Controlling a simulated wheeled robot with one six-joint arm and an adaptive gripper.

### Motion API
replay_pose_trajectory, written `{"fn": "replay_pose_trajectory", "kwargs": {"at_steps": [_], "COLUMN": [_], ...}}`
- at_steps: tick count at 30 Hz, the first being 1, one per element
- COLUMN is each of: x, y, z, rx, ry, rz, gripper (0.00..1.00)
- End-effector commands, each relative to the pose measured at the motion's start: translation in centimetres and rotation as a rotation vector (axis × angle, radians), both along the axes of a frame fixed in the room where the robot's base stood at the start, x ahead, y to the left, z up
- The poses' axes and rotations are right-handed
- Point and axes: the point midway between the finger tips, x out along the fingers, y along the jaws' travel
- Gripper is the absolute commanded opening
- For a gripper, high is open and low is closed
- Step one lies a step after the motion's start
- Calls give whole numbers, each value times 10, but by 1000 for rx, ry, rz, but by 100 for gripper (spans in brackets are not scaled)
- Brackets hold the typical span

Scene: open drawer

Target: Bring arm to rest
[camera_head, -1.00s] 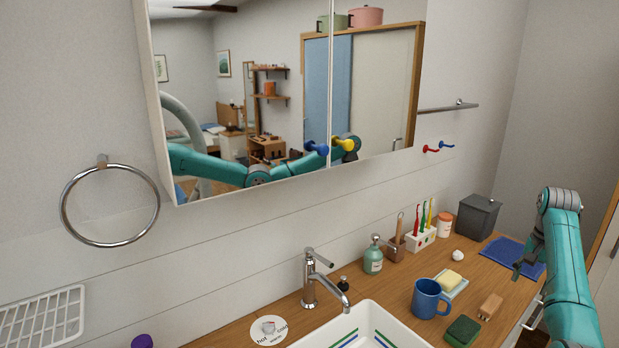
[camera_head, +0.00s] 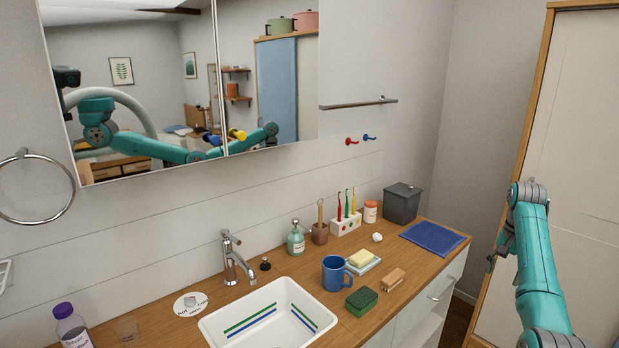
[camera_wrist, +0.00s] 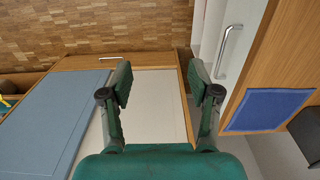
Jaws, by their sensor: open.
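My gripper (camera_wrist: 161,86) is open and empty in the wrist view, with its two green fingers apart. In the head view, my teal arm stands at the right, clear of the counter, and the gripper there is mostly hidden behind the arm. A metal drawer handle (camera_wrist: 229,52) shows to the right of the fingers in the wrist view, apart from them. The handle also shows on the white cabinet front in the head view (camera_head: 440,290). I cannot tell for certain how far any drawer stands open.
A pale door (camera_head: 575,130) stands behind my arm. Floor shows between counter and door.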

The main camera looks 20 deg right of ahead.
Motion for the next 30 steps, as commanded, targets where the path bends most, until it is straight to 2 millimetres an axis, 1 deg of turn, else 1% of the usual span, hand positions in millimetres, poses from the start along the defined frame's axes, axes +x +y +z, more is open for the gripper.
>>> {"fn": "replay_pose_trajectory", "kwargs": {"at_steps": [2, 11, 17, 20, 23, 26, 27, 30], "x": [1, 9, 16, 20, 23, 26, 26, 23], "y": [2, 14, 29, 41, 55, 77, 86, 112], "z": [-3, -39, -75, -100, -129, -168, -184, -223], "rx": [0, -22, -45, -61, -79, -104, -117, -147], "ry": [0, -25, -51, -69, -91, -122, -136, -173], "rz": [3, 33, 65, 88, 114, 151, 168, 210], "gripper": [62, 62, 62, 62, 62, 62, 62, 62]}}
